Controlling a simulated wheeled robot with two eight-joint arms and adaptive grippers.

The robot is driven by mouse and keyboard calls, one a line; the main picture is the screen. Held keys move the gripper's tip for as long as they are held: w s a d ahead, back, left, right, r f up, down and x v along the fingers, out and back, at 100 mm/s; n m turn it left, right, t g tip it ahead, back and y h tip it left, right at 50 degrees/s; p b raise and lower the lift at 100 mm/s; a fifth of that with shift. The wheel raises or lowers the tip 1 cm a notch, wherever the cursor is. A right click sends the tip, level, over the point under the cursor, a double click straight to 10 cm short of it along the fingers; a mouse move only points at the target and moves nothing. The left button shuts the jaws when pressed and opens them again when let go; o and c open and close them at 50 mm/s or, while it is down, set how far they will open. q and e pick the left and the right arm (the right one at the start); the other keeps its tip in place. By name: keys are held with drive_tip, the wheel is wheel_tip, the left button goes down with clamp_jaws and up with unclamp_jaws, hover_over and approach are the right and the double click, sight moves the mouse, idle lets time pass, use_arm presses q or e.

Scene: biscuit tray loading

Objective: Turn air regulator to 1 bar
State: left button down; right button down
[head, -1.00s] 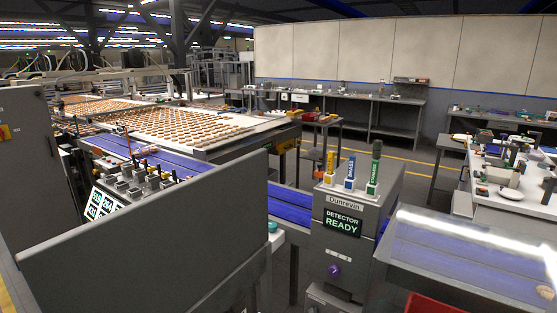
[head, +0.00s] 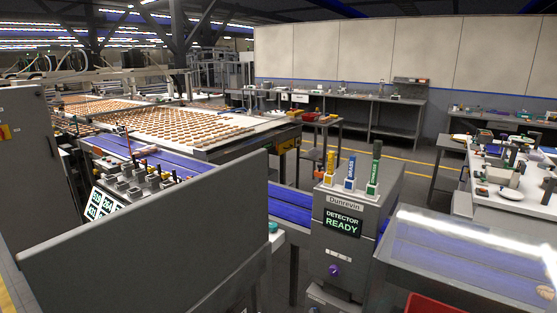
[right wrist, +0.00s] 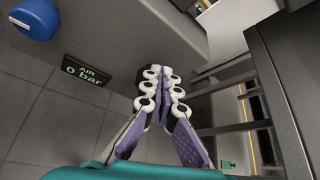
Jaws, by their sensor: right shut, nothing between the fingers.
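The air regulator's blue knob (right wrist: 35,18) shows at the top left of the right wrist view, on a grey panel and partly cut off by the frame edge. My left gripper is not in any view. The head view shows neither gripper, and I cannot make out the regulator there.
A grey detector cabinet (head: 318,240) with a "DETECTOR READY" display (head: 342,222) stands right of a large grey panel (head: 160,235). A blue conveyor belt (head: 290,205) runs between them. Rows of biscuits (head: 185,124) lie behind. In the wrist view, dark metal rails (right wrist: 240,127) stand right of the gripper.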

drive_tip(key=shift+w+a+f, duration=0.1)
drive_tip(key=shift+a+f, duration=0.05)
drive_tip(key=shift+a, duration=0.1)
drive_tip(key=shift+w+a+f, duration=0.2)
drive_tip(key=shift+w+a, duration=0.1)
drive_tip(key=shift+a, duration=0.05)
drive_tip(key=shift+w+a+f, duration=0.1)
drive_tip(key=shift+a+f, duration=0.15)
drive_tip(key=shift+f, duration=0.1)
idle(0.5)
drive_tip(key=shift+s+a+r, duration=0.15)
drive_tip(key=shift+s+a, duration=0.8)
drive_tip(key=shift+s, duration=0.2)
drive_tip(key=shift+s+a+r, duration=0.15)
drive_tip(key=shift+s+a, duration=0.8)
drive_tip(key=shift+s, duration=0.2)
drive_tip(key=w+d+r, duration=0.1)
drive_tip(key=w+d, duration=0.3)
drive_tip(key=d, duration=0.1)
